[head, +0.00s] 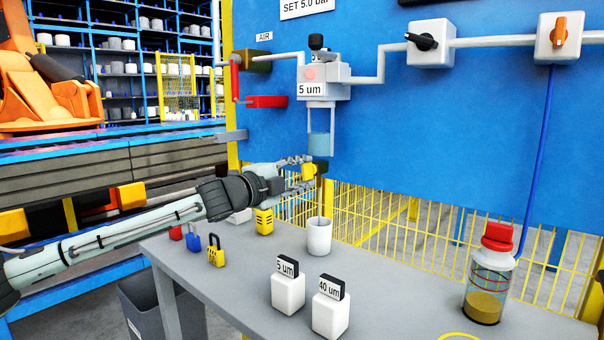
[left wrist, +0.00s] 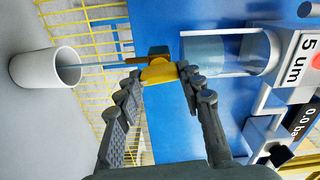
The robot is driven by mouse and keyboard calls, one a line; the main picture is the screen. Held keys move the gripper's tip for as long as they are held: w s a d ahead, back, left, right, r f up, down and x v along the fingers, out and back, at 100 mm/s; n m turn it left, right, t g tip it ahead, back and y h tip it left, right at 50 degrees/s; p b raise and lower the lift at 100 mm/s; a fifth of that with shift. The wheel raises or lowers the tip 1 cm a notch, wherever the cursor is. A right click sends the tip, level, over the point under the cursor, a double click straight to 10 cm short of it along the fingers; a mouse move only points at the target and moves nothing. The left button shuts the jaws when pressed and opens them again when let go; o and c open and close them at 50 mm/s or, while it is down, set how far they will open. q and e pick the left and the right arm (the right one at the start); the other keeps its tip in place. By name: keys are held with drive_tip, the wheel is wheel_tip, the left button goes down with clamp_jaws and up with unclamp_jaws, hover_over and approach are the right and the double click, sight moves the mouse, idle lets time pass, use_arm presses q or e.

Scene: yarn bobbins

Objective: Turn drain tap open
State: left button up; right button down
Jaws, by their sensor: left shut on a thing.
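The yellow drain tap handle (head: 308,172) sits under the clear filter bowl (head: 320,143), which holds bluish liquid. My left gripper (head: 303,163) is at the tap with its fingers on either side of the handle. In the left wrist view, the fingertips (left wrist: 160,76) are closed on the yellow handle (left wrist: 158,73). A thin bluish line runs from the tap to the white cup (left wrist: 66,68); I cannot tell if it is a tube or liquid. The cup (head: 319,238) stands on the table below the tap. My right gripper is not in view.
The grey table (head: 225,285) carries padlocks (head: 216,251), two labelled white blocks (head: 288,290) and a red-capped jar (head: 489,275). A blue panel (head: 440,120) with valves and pipes stands behind. A yellow mesh fence (head: 400,215) shows below it.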

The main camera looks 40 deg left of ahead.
use_arm(q)
drive_tip(key=shift+m, duration=1)
drive_tip(key=o, duration=1.2)
drive_tip(key=shift+c, duration=0.2)
